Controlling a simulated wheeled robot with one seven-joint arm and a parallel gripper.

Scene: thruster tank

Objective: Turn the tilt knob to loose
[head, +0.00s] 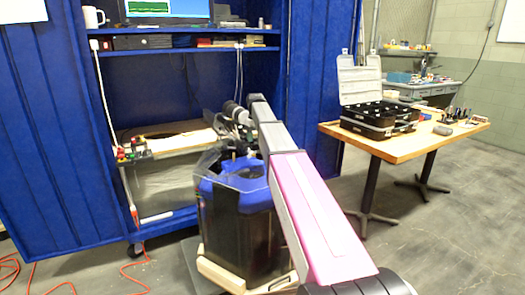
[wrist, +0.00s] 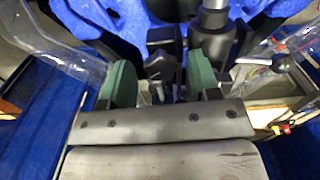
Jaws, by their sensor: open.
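A black lobed knob (wrist: 161,66), likely the tilt knob, shows in the wrist view beside a grey-and-black cylinder on a shaft (wrist: 212,42). My gripper (wrist: 165,72) is open, with one green finger on each side of the knob in the picture. I see a gap on both sides and no clear contact; whether the knob lies fully between the fingers in depth I cannot tell. No loose or tight marking is readable. In the head view my arm reaches over the dark tank (head: 238,235) with blue lining; the knob cannot be made out there.
Clear panels (wrist: 60,45) rise around the tank's rim. A wooden table (head: 395,145) with an open case (head: 375,115) stands right.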

